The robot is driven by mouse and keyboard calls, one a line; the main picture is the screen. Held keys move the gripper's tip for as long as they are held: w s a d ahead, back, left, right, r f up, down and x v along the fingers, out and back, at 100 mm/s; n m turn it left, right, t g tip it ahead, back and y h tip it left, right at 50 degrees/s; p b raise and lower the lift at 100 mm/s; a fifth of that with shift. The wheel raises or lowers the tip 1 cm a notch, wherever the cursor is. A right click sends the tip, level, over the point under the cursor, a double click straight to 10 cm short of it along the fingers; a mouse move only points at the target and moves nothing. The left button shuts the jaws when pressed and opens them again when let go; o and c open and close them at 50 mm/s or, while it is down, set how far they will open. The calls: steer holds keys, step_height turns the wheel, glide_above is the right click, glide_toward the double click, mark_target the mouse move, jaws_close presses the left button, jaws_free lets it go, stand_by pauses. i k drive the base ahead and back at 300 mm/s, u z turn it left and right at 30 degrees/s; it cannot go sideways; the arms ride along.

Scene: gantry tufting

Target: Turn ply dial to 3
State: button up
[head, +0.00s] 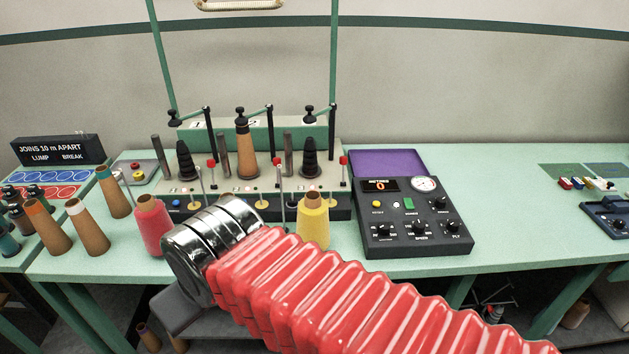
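The ply dial (453,226) is a black knob at the lower right of the dark control panel (376,243), labelled PLY beneath it. Its pointer is too small to read. The panel also has a red display (381,185) reading 0, a round white gauge (425,184), and several other knobs and buttons. My arm's red ribbed sleeve crosses the lower middle of the head view, ending in a silver cuff. My gripper's fingertips cannot be seen.
A yellow cone (313,222) and a red cone (153,224) stand near the bench's front edge beside my arm. A winding machine (262,186) with black spindles stands behind them. Brown cones (88,227) stand at the left.

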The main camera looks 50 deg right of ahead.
mark_target(453, 225)
steer(key=z, duration=2.35)
